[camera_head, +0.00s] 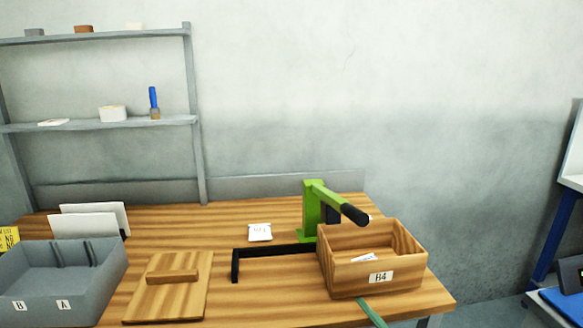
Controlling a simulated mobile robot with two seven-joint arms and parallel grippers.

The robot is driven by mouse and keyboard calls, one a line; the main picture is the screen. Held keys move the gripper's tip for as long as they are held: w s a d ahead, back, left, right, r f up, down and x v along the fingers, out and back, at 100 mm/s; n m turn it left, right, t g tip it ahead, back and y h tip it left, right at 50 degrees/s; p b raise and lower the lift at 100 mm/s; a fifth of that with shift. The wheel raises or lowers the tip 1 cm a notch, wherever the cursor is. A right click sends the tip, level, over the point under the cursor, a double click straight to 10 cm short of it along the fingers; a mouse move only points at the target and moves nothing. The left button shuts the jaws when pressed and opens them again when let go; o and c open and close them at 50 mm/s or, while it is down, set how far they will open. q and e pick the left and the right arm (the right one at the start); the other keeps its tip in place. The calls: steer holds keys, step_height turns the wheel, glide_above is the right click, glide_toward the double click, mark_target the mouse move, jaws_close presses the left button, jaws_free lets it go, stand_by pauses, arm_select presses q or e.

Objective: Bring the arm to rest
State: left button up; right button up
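Neither of my grippers nor my arms show in the head view. A green lever press (312,210) stands on the wooden table. Its lever arm, with a black grip (354,214), slopes down to the right and ends above the rim of a wooden box. Part of the press's base is hidden behind that box.
The wooden box (346,279) marked B4 holds a white slip. A black bracket (270,252), a white packet (260,232), a wooden board with a handle (190,303) and a grey bin (105,290) share the table (225,225). A shelf rack (100,126) stands behind.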

steer(key=s+d+f+m+g+h, duration=0.1)
steer(key=s+d+f+m+h, duration=0.15)
steer(key=f, duration=0.35)
steer(key=s+d+f+m+g+h, duration=0.1)
steer(key=d+f+m+h, duration=0.1)
steer(key=f+m+h, duration=0.35)
steer(key=s+d+f+m+g+h+p, duration=0.2)
steer(key=s+f+g, duration=0.4)
steer(key=s+f, duration=0.9)
step_height(320, 180, down, 2)
steer(key=shift+s+d+f+m+g, duration=0.15)
steer(key=shift+d+f+m+g, duration=0.05)
steer(key=shift+d+m+g, duration=0.2)
